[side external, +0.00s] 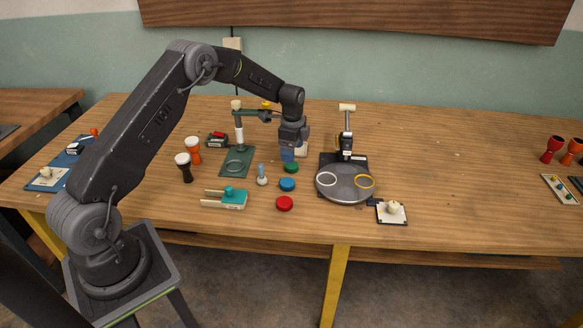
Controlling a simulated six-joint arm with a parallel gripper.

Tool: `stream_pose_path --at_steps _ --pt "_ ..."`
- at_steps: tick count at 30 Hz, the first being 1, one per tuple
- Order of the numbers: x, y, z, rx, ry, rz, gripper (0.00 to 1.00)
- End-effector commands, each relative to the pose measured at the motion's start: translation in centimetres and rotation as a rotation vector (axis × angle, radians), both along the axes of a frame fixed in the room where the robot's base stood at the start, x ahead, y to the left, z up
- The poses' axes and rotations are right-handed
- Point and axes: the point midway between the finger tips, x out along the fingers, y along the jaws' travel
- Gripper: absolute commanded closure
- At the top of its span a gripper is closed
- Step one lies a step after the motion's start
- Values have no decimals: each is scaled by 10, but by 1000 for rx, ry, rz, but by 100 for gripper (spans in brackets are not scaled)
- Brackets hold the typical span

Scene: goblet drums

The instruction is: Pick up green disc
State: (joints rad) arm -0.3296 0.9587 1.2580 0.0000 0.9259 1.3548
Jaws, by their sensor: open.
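The green disc (291,168) lies flat on the wooden table in the side external view, just behind a blue disc (288,184). A red disc (285,203) lies in front of the blue one, so the three form a rough row. My gripper (288,157) points down just above the green disc and slightly to its left. It looks apart from the disc, though the gap is hard to judge from this side. The jaws are open and I see nothing held between them.
A round grey plate stand (345,185) stands to the right of the discs. A green stand (237,162) is to the left, with a small bulb-shaped tool (262,176) and a teal clamp (230,197) nearby. Goblet drums (184,166) stand further left.

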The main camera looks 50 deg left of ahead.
Motion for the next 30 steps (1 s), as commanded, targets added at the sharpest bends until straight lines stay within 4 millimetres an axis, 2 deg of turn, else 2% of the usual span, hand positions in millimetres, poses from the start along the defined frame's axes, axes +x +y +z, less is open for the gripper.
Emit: stream_pose_path --at_steps 7,15,19,25,30 --pt "0 2 -18 0 0 1 23" --pt "1 8 -56 -1 1 1 23" --pt "2 8 -62 1 -1 1 23" --pt "2 8 -63 1 -1 1 23" --pt "2 8 -62 1 -1 1 38"
